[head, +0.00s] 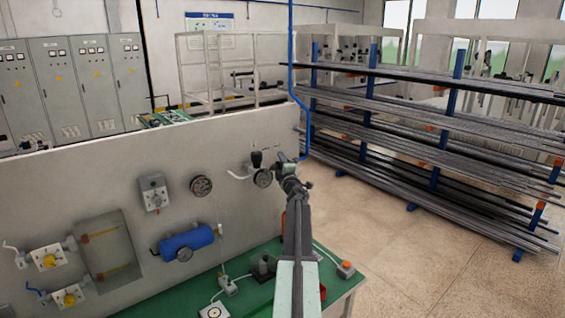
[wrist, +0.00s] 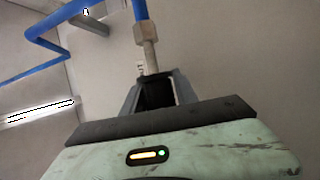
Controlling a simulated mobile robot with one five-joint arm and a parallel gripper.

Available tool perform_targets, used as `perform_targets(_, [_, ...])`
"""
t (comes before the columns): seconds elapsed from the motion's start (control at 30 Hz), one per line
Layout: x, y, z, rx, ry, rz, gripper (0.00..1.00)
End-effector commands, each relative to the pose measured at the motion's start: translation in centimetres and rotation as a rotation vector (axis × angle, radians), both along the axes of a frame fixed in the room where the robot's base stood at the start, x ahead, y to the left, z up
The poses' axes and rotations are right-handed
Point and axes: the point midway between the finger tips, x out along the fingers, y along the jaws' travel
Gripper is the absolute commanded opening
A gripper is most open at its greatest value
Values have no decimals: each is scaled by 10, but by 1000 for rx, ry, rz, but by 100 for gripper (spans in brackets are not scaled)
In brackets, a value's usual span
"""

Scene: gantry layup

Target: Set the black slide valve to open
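The black slide valve (wrist: 155,93) appears as a dark block between my fingers in the wrist view, below a metal fitting (wrist: 146,45) on a blue pipe. In the head view my gripper (head: 281,168) is at the panel's upper right, beside the end of the blue pipe, and hides most of the valve there. In the wrist view my gripper (wrist: 156,92) has its fingers apart, one on each side of the dark block. A thin light gap shows near the right finger. I cannot tell whether the fingers press on it or which way the slide is set.
The grey panel (head: 110,190) carries a round gauge (head: 201,186), a blue cylinder (head: 187,241) and yellow-handled valves (head: 48,260). A black-knobbed valve (head: 257,160) sits just left of my gripper. A green bench (head: 180,297) stands below. A pipe rack (head: 430,140) stands right; floor between is clear.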

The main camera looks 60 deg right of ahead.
Motion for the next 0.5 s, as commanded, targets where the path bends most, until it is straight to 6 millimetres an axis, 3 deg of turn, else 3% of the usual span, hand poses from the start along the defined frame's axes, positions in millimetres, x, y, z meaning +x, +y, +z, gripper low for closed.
perform_targets(0.37, [-1,1,0,1,-2,0,51])
perform_targets(0.5, [-10,9,-3,1,-2,0,51])
